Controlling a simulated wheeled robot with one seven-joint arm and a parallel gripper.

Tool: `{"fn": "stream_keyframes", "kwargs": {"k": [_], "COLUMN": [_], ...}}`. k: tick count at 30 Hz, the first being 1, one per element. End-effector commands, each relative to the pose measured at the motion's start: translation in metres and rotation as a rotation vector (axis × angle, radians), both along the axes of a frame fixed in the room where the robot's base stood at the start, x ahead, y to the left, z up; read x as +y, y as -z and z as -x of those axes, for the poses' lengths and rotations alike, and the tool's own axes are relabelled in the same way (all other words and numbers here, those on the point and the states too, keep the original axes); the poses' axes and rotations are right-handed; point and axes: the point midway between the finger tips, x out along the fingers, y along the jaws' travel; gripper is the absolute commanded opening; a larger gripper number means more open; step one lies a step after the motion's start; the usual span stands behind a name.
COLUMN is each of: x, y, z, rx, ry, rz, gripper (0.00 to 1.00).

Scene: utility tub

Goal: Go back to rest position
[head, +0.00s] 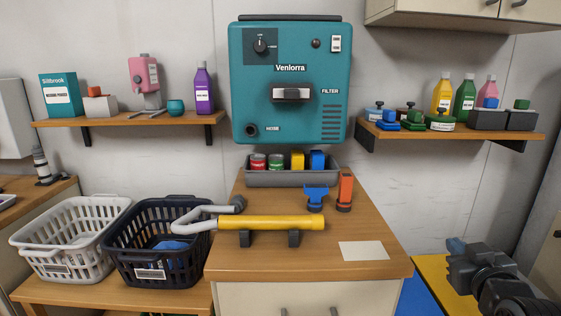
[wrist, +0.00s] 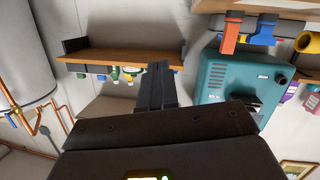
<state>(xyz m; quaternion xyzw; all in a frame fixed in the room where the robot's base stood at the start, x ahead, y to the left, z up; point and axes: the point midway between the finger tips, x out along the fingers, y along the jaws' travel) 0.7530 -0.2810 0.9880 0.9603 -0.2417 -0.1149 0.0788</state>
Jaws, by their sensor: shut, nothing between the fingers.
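My gripper (wrist: 156,72) shows in the wrist view with its two dark fingers together and nothing between them. It is in free air, apart from the shelves and the teal Venlorra unit (wrist: 235,75), which appears upside down there. In the head view my dark arm (head: 485,280) is at the bottom right, beside the wooden-topped cabinet (head: 290,262). It is apart from the cabinet's top. I cannot make out the fingers clearly in that view.
The right shelf (head: 460,140) holds bottles, jars and dark bins. The cabinet top carries a yellow tube (head: 272,222), a blue tool (head: 315,196) and an orange tool (head: 345,191). White (head: 65,240) and navy (head: 155,245) baskets stand left. Wall space below the right shelf is clear.

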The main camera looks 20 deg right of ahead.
Motion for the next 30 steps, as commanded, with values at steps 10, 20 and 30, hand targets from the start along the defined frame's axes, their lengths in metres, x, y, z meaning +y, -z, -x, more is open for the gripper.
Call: {"fn": "stream_keyframes", "kwargs": {"k": [10,20,30], "x": [0.11,0.198,0.262], "y": [0.075,0.096,0.074], "z": [0.086,0.187,0.291], "rx": [0.031,0.038,0.038], "ry": [-0.151,-0.296,-0.421], "rz": [-0.01,-0.068,-0.17], "gripper": [0.0,0.0,0.0]}}
